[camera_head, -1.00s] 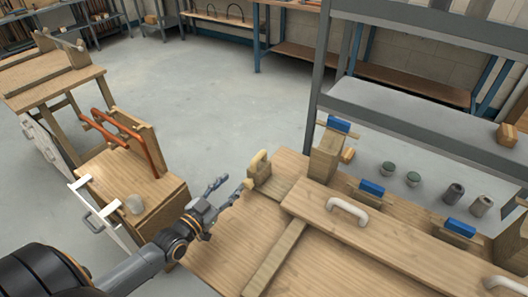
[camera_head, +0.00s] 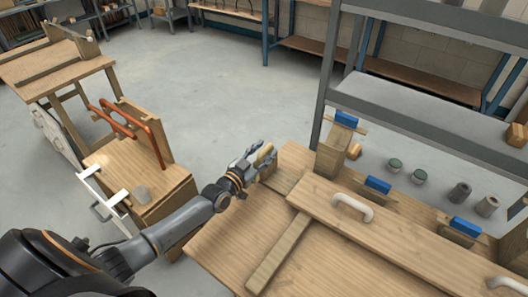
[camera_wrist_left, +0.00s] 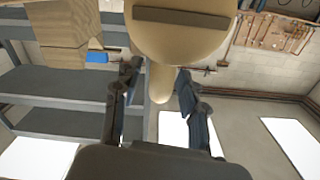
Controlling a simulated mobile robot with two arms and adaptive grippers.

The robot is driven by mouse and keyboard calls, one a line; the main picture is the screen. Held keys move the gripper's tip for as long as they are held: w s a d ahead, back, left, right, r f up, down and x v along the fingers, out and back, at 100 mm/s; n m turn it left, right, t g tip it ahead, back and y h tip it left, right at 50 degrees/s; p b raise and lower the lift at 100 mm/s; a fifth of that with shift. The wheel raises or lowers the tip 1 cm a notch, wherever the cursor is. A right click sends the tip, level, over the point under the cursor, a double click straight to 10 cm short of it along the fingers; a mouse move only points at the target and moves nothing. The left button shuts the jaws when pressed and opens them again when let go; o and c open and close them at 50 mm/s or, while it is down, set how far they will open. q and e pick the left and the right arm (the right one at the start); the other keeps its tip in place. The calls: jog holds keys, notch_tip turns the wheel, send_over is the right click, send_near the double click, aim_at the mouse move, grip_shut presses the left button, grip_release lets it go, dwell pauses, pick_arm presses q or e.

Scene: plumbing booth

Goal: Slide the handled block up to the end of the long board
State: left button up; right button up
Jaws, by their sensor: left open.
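The handled block (camera_head: 267,160) is a small pale wooden piece at the far left end of the workbench, partly hidden by my left gripper. In the left wrist view its rounded wooden handle (camera_wrist_left: 160,84) shows close up. My left gripper (camera_head: 258,158) is at the block. Its two fingers (camera_wrist_left: 159,90) are open, one on either side of the handle, with gaps visible. The long board (camera_head: 325,205) lies on the bench to the right of the block, with white handles on top. My right gripper is not in view.
A wooden strip (camera_head: 278,256) lies across the bench (camera_head: 225,252) in front of the board. Blue-topped clamps (camera_head: 378,186) stand along the board's far side. A grey shelf rack (camera_head: 430,118) stands behind. A wooden cart (camera_head: 135,172) is at the left.

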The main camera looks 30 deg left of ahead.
pick_arm(q)
grip_shut()
jog(key=s+d+p, duration=0.1)
jog(key=d+p, duration=0.3)
jog(key=d, duration=0.6)
jog(key=shift+s, duration=0.2)
grip_release()
